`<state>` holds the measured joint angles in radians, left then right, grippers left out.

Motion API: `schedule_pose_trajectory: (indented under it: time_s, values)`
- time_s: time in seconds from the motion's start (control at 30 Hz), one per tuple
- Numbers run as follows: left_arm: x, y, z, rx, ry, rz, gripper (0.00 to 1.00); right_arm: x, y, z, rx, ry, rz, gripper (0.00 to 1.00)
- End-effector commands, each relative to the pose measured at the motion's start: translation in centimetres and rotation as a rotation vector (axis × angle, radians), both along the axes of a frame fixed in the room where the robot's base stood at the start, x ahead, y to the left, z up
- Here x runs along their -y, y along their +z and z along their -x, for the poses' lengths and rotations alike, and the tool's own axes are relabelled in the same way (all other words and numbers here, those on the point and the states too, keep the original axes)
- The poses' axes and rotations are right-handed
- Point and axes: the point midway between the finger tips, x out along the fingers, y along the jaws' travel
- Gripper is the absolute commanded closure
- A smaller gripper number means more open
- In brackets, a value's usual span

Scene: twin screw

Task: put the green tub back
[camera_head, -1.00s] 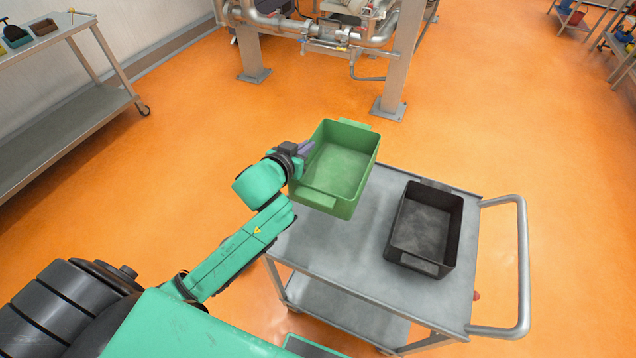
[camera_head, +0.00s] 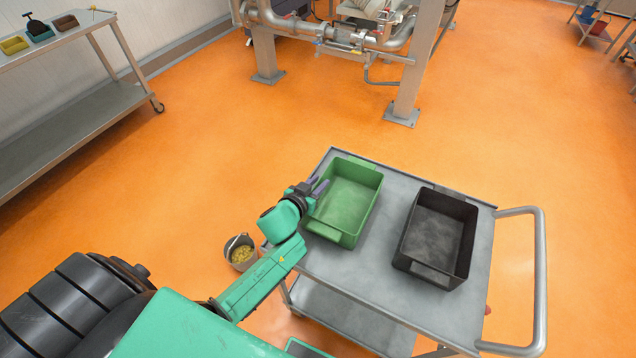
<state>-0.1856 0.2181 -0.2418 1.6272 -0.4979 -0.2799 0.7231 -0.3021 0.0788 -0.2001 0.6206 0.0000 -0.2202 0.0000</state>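The green tub (camera_head: 345,205) is an open, empty tray that sits upright on the left part of the grey cart's top (camera_head: 385,215). A black tub (camera_head: 437,236) stands on the same top to its right, with a strip of bare metal between them. My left gripper (camera_head: 319,187) is at the green tub's left wall, near its upper left side. Its two purple fingers show slightly apart, so it looks open. Whether a finger still touches the wall is hard to tell. My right gripper is out of view.
A grey bucket (camera_head: 241,254) with yellow bits stands on the orange floor beside my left arm. The cart has a tubular handle (camera_head: 540,275) at right. A side table (camera_head: 75,45) with small trays is at upper left. Pipework (camera_head: 355,38) stands at the back.

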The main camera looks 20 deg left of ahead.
Motion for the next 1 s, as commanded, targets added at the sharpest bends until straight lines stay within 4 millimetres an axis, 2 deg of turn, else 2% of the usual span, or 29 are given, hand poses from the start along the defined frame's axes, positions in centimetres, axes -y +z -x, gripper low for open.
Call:
schedule_pose_trajectory:
  time_s: [0.37,0.57,0.8,1.0]
  values:
    - [0.0,0.5,0.0,0.000,0.000,0.000,0.66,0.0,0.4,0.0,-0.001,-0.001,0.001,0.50]
    - [-0.2,1.4,3.0,-0.002,-0.001,0.000,0.66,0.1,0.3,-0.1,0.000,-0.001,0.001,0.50]
    - [-0.6,3.5,8.2,-0.002,0.000,0.001,0.66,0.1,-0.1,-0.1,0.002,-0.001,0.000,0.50]
    - [-0.8,4.7,10.8,0.000,0.001,0.001,0.66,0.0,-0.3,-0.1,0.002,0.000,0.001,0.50]
